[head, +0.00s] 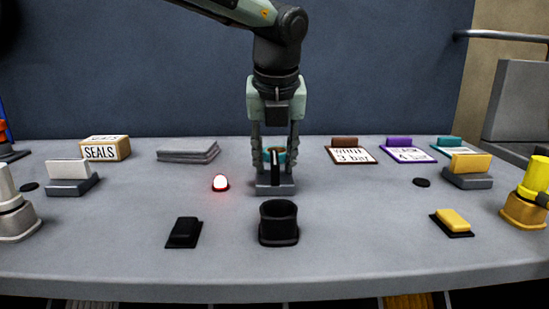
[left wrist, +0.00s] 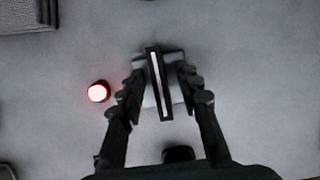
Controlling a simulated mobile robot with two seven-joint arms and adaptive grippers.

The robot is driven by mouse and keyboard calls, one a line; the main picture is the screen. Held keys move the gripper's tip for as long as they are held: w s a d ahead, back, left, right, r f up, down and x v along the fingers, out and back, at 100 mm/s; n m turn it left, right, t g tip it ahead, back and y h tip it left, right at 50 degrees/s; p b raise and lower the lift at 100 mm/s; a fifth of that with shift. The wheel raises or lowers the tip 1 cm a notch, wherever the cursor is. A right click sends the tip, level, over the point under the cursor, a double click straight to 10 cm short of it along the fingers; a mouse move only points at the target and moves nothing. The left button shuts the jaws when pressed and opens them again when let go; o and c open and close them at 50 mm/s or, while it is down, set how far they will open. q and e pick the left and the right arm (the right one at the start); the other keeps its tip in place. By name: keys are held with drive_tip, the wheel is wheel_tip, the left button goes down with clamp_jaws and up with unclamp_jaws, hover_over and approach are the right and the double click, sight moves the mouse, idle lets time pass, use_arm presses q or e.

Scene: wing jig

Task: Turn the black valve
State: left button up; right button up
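The black valve has an upright black handle (head: 275,168) on a grey base (head: 275,190) near the middle of the table. In the left wrist view the handle (left wrist: 157,85) is a narrow black bar with a pale stripe along its top, tilted slightly from the picture's vertical. My left gripper (head: 275,158) points straight down over it. In the left wrist view the fingers (left wrist: 162,78) are spread, one on each side of the handle, with gaps between. Whether the tips touch the base is unclear. My right gripper is in neither view.
A lit red lamp (head: 220,184) stands just left of the valve. A black cup-like holder (head: 279,225) and a black block (head: 184,232) are in front. A yellow block (head: 452,221) lies at the right. Cards, including a brown-topped one (head: 351,153), are behind right.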

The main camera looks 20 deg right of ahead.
use_arm(q)
clamp_jaws()
